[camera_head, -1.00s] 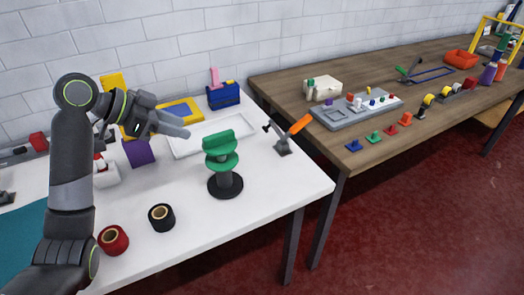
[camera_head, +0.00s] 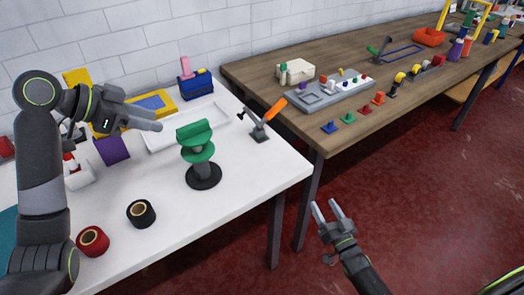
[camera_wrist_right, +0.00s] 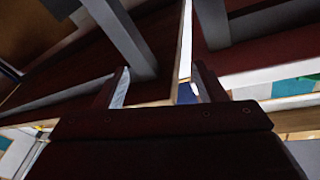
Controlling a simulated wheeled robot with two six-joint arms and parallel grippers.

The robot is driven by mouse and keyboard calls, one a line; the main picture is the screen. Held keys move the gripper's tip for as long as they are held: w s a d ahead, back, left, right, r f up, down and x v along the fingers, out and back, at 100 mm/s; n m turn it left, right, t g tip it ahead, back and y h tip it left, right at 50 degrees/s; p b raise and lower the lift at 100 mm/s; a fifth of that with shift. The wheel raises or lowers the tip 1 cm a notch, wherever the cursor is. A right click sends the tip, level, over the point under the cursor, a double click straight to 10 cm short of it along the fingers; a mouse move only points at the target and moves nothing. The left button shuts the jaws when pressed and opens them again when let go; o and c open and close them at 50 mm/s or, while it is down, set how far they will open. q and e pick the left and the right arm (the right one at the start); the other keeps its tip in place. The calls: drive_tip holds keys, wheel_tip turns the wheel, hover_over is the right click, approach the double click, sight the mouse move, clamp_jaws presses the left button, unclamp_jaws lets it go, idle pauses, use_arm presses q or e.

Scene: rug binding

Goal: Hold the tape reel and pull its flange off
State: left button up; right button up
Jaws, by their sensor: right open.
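A green tape reel (camera_head: 199,152) stands on the white table. Its upper green part (camera_head: 194,131) is tilted above a round green flange (camera_head: 197,153). A dark post and a round black base (camera_head: 204,177) are below. My left gripper (camera_head: 158,120) is above the table, left of the reel and apart from it. Its two fingers look parted and empty. My right gripper (camera_head: 325,206) is open and empty over the red floor, right of the white table. Its open fingers also show in the right wrist view (camera_wrist_right: 162,85), with no reel between them.
A black roll (camera_head: 141,213) and a red roll (camera_head: 92,240) lie near the front table edge. A clamp with an orange handle (camera_head: 275,111) stands right of the reel. A white tray (camera_head: 160,140) is behind. The wooden table (camera_head: 350,125) holds several small parts.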

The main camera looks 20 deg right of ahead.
drive_tip(key=w+a+r+n+t+y, duration=0.15)
drive_tip(key=r+y, duration=0.25)
drive_tip(key=r, duration=0.4)
drive_tip(key=w+a+r+n+t+y, duration=0.1)
drive_tip(key=a+r+n+t+y, duration=0.2)
drive_tip(key=r, duration=0.4)
drive_tip(key=n+g+y, duration=0.5)
drive_tip(key=n+g, duration=0.7)
drive_tip(key=g, duration=0.6)
approach(200, 158)
drive_tip(key=shift+t, duration=0.25)
drive_tip(key=w+a+f, duration=0.2)
drive_tip(key=a, duration=0.1)
drive_tip(key=w+a+f, duration=0.2)
drive_tip(key=w+a, duration=0.1)
drive_tip(key=w+a+f, duration=0.2)
drive_tip(key=a, duration=0.1)
drive_tip(key=shift+w, duration=0.2)
